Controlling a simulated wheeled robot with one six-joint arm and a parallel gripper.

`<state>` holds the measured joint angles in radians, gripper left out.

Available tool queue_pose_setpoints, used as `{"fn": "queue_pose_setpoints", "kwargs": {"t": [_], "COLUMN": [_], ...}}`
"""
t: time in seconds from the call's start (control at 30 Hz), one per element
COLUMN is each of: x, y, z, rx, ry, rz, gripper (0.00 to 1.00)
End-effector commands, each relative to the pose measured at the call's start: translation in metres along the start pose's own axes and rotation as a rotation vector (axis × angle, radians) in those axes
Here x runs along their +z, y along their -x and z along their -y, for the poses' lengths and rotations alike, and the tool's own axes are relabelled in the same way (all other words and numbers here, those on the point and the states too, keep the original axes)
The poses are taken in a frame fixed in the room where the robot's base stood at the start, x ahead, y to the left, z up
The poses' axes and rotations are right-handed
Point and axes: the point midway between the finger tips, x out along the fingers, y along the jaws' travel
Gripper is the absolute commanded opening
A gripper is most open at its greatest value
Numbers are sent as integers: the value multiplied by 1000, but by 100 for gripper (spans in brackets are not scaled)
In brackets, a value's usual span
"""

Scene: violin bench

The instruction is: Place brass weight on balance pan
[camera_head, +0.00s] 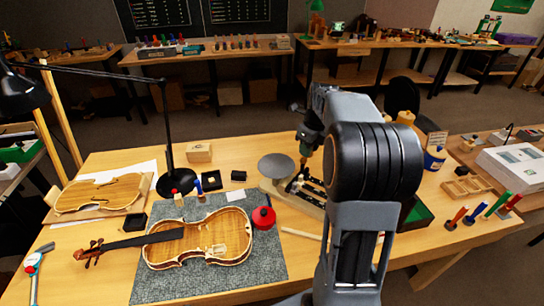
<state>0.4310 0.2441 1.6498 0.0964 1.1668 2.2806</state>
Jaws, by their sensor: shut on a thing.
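The balance has a round grey pan (275,165) on its left end and a pale wooden base (308,207) running to the lower right. The pan looks empty. My gripper (301,167) points down just right of the pan, above the balance. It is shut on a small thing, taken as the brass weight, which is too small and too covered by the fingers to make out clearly. My arm hides the right part of the balance.
A violin (205,240) lies on a grey mat (262,282) at the front, with a red round pot (263,217) beside it. A black lamp base (176,182) stands left of the pan. A green-lined box (416,214) sits right of my arm.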

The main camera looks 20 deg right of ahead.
Motion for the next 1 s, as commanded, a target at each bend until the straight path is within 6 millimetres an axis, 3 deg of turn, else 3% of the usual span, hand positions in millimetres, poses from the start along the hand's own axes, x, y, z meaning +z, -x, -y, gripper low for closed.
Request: {"fn": "queue_pose_setpoints", "kwargs": {"t": [0.4, 0.6, 1.0], "x": [85, 106, 122], "y": [-54, -89, -117], "z": [-2, -4, -5], "rx": [3, 2, 2], "ry": [-2, -2, -1], "rz": [-4, -2, -3], "gripper": [5, 5, 5]}}
